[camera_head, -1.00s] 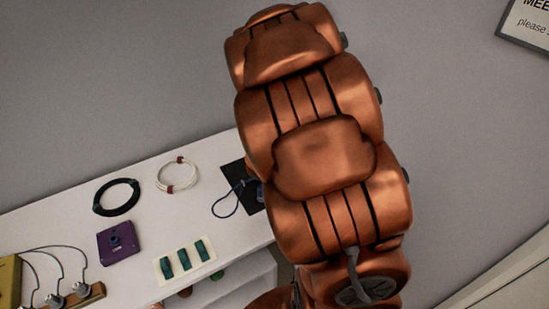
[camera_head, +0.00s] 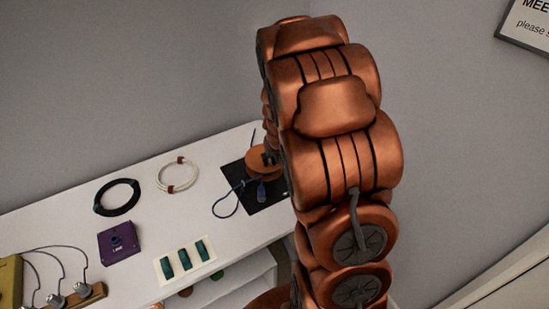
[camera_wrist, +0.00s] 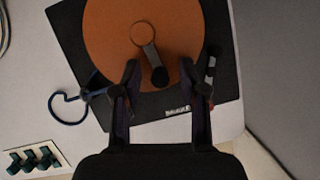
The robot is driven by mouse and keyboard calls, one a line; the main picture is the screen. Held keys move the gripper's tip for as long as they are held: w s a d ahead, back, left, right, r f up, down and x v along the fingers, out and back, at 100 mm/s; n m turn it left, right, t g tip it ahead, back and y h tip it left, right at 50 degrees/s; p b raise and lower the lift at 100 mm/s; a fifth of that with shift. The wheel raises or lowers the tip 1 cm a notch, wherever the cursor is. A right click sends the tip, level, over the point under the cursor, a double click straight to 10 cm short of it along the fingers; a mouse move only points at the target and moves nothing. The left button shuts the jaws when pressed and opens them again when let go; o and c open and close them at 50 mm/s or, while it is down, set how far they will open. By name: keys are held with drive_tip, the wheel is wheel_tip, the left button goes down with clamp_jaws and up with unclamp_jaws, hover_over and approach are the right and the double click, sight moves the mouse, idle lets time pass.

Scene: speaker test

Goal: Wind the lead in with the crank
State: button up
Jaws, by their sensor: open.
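An orange reel (camera_wrist: 105,40) sits on a black mat (camera_wrist: 70,30) in the wrist view. In the head view the orange reel (camera_head: 262,158) shows beside my arm, on the black mat (camera_head: 232,173). The crank (camera_wrist: 151,55) lies over the reel, with a round hub and a black knob at its near end. A blue lead (camera_wrist: 62,108) loops out to the left of the mat; in the head view the lead (camera_head: 222,212) lies on the table. My gripper (camera_wrist: 165,75) is open, its two fingers either side of the crank knob. I cannot tell whether they touch it.
On the white table (camera_head: 150,230) are a black cable coil (camera_head: 103,208), a white cable coil (camera_head: 163,184), a purple box (camera_head: 118,246) and a pale card with green connectors (camera_head: 185,260). A grey wall stands behind.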

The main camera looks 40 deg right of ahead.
clamp_jaws()
drive_tip(key=shift+d, duration=0.1)
idle(0.4)
